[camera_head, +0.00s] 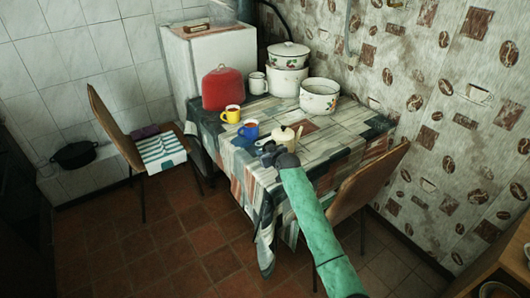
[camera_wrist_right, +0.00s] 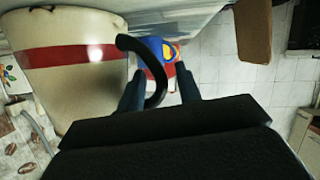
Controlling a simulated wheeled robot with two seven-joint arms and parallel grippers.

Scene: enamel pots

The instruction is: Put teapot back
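The cream teapot (camera_head: 285,137) stands on the cloth-covered table (camera_head: 330,148) near its front edge. In the right wrist view the teapot (camera_wrist_right: 75,65) fills the left side, with a red band around its body and a black curved handle (camera_wrist_right: 158,72). My right gripper (camera_head: 268,152) is at the handle side of the teapot. In the wrist view my right gripper (camera_wrist_right: 160,82) has its two fingers apart, with the handle partly between them; I see no firm grip on it. My left gripper is not in view.
A yellow mug (camera_head: 231,114) and a blue mug (camera_head: 249,130) stand left of the teapot. Behind are a red cover (camera_head: 222,88), a white mug (camera_head: 257,83), stacked pots (camera_head: 288,75) and an open pot (camera_head: 319,95). Chairs (camera_head: 128,135) (camera_head: 368,185) flank the table.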

